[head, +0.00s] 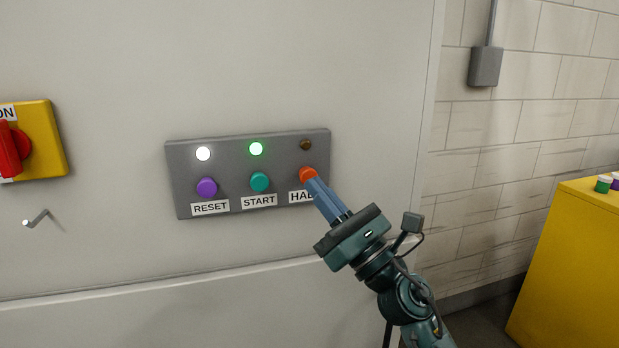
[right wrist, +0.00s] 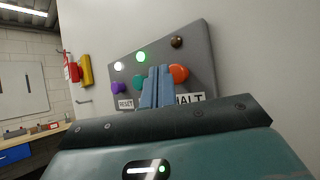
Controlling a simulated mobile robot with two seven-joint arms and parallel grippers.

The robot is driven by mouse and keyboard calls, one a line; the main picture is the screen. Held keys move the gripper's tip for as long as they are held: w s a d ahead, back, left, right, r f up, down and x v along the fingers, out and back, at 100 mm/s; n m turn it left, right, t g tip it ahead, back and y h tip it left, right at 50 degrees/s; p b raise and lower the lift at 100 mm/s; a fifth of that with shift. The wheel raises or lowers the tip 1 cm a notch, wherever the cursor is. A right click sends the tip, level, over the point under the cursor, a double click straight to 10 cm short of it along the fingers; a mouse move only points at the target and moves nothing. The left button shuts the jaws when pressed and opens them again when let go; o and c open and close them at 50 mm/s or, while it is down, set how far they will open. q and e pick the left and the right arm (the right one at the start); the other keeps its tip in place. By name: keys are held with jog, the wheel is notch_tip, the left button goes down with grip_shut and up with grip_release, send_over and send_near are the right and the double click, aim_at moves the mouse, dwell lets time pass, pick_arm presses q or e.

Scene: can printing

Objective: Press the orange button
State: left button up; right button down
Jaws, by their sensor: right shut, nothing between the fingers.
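The orange button (head: 307,174) is on the right of a grey control panel (head: 230,160), above a label partly hidden by my gripper; in the right wrist view the button (right wrist: 179,74) shows beside the fingertips and its label reads HALT. My right gripper (head: 314,184) is shut and empty, its blue fingers pointing up at the panel. In the head view its tips overlap the lower edge of the button; I cannot tell whether they touch it. The right gripper also shows in the right wrist view (right wrist: 158,70). My left gripper is not in view.
A purple RESET button (head: 207,188) and a teal START button (head: 260,182) sit left of the orange one. The white and green lamps are lit; the lamp above orange is dark. A yellow box with a red switch (head: 22,150) and a hook (head: 36,218) are at left.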

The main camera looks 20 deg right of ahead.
dwell(0.4)
jog(key=shift+w, duration=0.45)
jog(key=shift+w+b, duration=0.55)
jog(key=shift+w, duration=0.25)
dwell(0.8)
jog(key=shift+s, duration=0.15)
jog(key=shift+s+p, duration=0.35)
jog(key=shift+s, duration=0.75)
jog(key=s, duration=0.5)
jog(key=shift+d+p, duration=0.1)
jog(key=shift+p, duration=0.25)
